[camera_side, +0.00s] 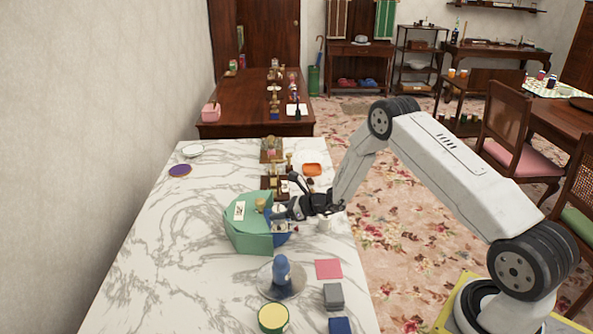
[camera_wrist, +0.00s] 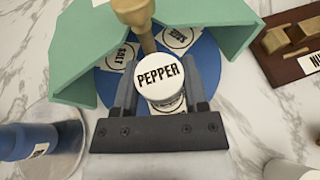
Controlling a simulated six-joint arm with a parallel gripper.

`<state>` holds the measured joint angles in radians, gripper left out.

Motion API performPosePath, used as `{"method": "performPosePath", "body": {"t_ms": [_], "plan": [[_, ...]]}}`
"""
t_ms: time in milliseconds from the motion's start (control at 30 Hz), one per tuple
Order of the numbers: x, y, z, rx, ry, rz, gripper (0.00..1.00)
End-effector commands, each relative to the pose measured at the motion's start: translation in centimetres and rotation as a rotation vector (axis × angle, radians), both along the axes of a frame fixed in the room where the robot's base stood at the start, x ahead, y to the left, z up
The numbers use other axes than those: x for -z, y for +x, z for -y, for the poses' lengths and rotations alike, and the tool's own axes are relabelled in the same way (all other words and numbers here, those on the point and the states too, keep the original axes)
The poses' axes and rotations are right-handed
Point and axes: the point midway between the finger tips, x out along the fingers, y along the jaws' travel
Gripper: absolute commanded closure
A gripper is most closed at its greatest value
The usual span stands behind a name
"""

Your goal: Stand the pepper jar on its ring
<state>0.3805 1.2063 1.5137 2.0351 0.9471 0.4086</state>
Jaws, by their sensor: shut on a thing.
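The pepper jar (camera_wrist: 165,76) has a white lid reading PEPPER. In the wrist view it stands between the two fingers of my gripper (camera_wrist: 163,88), which is shut on it. It is over the front part of a round blue base (camera_wrist: 112,84). White circular labels lie on the base: one reads SALT (camera_wrist: 121,57) at left, another (camera_wrist: 178,37) is at the back right, its word hard to read. What is under the jar is hidden, so I cannot tell whether it touches the base. In the side view my gripper (camera_side: 289,210) reaches into the open side of a green housing (camera_side: 248,236).
The green walls (camera_wrist: 83,45) flank the base on both sides. A wooden knobbed post (camera_wrist: 146,40) rises just behind the jar. A blue bottle-like thing (camera_side: 282,272) stands on a clear disc nearby.

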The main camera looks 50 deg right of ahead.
Motion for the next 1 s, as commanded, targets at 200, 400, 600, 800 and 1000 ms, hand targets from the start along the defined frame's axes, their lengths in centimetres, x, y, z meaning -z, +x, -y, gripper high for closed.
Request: {"method": "performPosePath", "body": {"t_ms": [200, 400, 600, 800, 1000], "plan": [[1.8, 0.0, 0.0, 0.0, 0.0, 0.001, 1.0], [1.9, 0.0, 0.0, 0.0, 0.0, 0.002, 1.0], [2.1, 0.0, 0.0, 0.0, 0.0, 0.001, 1.0], [2.2, 0.0, 0.0, 0.0, 0.0, 0.001, 0.09], [2.2, 0.0, 0.0, 0.0, 0.0, 0.001, 0.09]]}}
